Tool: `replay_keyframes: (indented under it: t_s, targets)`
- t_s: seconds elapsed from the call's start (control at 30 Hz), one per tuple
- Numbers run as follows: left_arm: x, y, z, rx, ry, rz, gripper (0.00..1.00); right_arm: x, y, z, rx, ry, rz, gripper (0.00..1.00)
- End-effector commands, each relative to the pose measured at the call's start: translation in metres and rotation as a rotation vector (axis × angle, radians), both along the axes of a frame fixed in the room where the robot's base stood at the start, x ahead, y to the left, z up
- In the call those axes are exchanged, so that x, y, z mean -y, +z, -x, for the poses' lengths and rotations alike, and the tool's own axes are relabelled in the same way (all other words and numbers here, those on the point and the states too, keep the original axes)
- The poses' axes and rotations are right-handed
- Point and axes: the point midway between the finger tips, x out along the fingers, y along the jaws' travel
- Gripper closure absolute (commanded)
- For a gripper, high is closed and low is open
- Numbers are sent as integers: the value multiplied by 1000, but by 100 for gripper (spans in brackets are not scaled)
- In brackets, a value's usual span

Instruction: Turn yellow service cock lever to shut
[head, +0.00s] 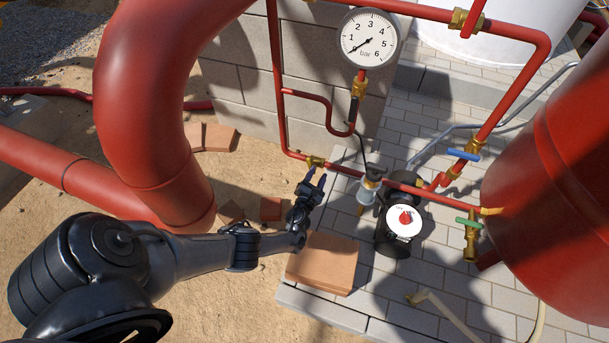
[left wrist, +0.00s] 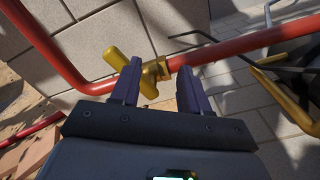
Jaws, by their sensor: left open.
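The yellow service cock (head: 314,162) sits on the thin red pipe, just beyond my left gripper in the head view. In the left wrist view its yellow lever (left wrist: 117,59) is a stubby, two-winged handle set at a slant to the pipe. My left gripper (head: 317,179) is open with its dark purple fingers pointing at the cock. In the left wrist view the gripper (left wrist: 160,85) has its left finger in front of part of the lever, hiding its middle. The right finger stands right of the cock body. I cannot tell whether a finger touches the lever. My right gripper is out of view.
A pressure gauge (head: 369,38) stands above on a looped red pipe. A black pump (head: 401,224) and a blue-handled valve (head: 464,154) lie to the right, with a green-handled valve (head: 468,223) by the red tank (head: 555,160). A thick red pipe (head: 150,100) rises left of the gripper.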

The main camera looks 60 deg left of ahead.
Motion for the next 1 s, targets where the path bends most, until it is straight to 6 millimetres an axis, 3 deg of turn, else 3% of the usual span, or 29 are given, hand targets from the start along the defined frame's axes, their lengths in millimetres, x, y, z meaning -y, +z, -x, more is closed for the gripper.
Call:
replay_keyframes:
  t_s: [0.03,0.6,1.0]
  targets:
    - [-2,11,0,14,5,-10,47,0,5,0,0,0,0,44]
    - [35,6,50,4,2,-3,47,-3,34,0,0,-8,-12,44]
    - [38,4,53,4,2,-2,47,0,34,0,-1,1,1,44]
